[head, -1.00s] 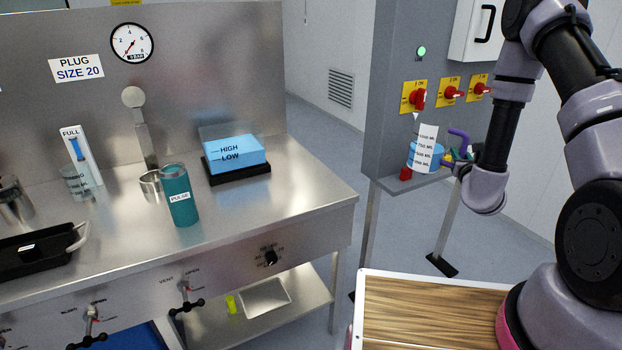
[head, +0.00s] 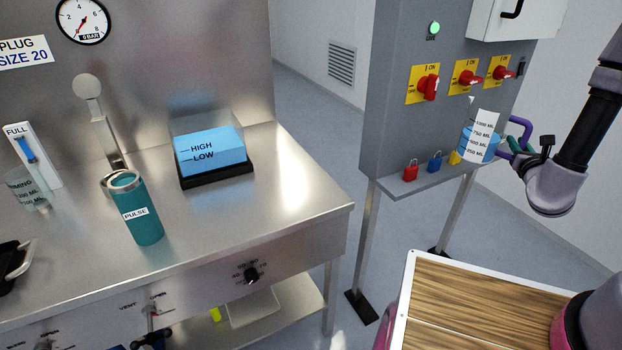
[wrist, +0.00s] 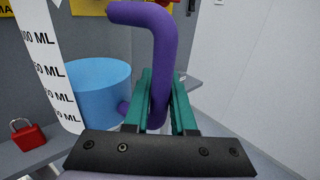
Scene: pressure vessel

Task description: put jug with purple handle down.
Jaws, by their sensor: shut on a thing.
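The jug with the purple handle (head: 480,144) shows blue liquid and a white scale in ML in the head view, in front of the grey panel's small shelf. It looks upright. In the wrist view the jug (wrist: 92,88) is at the left, its purple handle (wrist: 160,55) between the teal fingers. My gripper (head: 511,148) is shut on the handle from the right; the fingers (wrist: 159,98) also show in the wrist view. I cannot tell whether the jug's base touches the shelf.
The grey shelf (head: 395,192) carries red (head: 411,170), blue (head: 435,161) and yellow padlocks. Red switches (head: 428,86) sit above it. A steel bench (head: 290,215) at the left holds a teal PULSE flask (head: 137,212) and a blue liquid tank (head: 210,150). A wooden top (head: 480,305) is at the lower right.

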